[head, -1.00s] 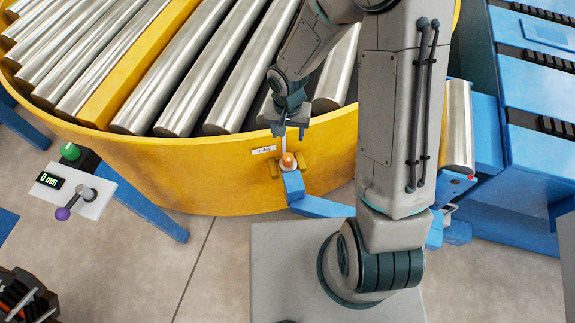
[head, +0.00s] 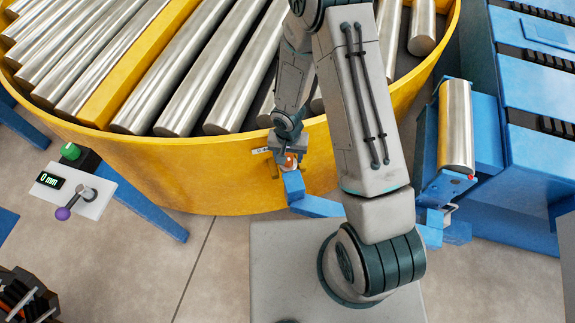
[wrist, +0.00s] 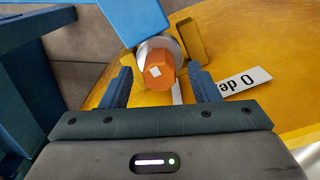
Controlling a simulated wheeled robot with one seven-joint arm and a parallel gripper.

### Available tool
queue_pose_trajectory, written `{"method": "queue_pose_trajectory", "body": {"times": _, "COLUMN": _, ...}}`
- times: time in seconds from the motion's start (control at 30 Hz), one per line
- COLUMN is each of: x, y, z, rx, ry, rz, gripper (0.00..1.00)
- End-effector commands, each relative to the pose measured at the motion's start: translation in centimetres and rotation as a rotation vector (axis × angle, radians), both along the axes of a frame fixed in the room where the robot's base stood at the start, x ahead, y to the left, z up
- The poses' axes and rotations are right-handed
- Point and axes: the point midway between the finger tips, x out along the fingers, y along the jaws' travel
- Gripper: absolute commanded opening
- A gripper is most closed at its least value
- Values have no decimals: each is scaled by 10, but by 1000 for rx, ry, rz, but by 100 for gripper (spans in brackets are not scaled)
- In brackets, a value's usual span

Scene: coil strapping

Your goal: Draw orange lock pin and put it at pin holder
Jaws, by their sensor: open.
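The orange lock pin (wrist: 158,72) shows its faceted head with a small white mark in the wrist view, seated in a round metal collar on the yellow turntable rim (wrist: 220,110). My gripper (wrist: 160,90) is open, with one finger on each side of the pin head and a visible gap to it on both sides. In the head view the pin (head: 291,158) is partly covered by my gripper (head: 289,150) at the front of the yellow rim (head: 215,185). I cannot make out the pin holder for certain in these views.
A blue arm (head: 315,205) reaches the rim at the pin. A white "0 deg" label (wrist: 243,80) is beside it. A white panel (head: 75,188) reading "0 mm" with a purple-knobbed lever stands at left. A blue stand with a metal roller (head: 456,125) is at right.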

Motion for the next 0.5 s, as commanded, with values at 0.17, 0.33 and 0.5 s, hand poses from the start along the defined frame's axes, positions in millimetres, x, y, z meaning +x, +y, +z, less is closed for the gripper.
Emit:
{"method": "queue_pose_trajectory", "body": {"times": 0.17, "x": 0, "y": 0, "z": -4, "rx": 0, "ry": -1, "rz": 0, "gripper": 56}}
{"method": "queue_pose_trajectory", "body": {"times": 0.33, "x": 0, "y": 0, "z": -4, "rx": 0, "ry": -1, "rz": 0, "gripper": 47}}
{"method": "queue_pose_trajectory", "body": {"times": 0.5, "x": 0, "y": 0, "z": -4, "rx": 0, "ry": 0, "rz": 0, "gripper": 0}}
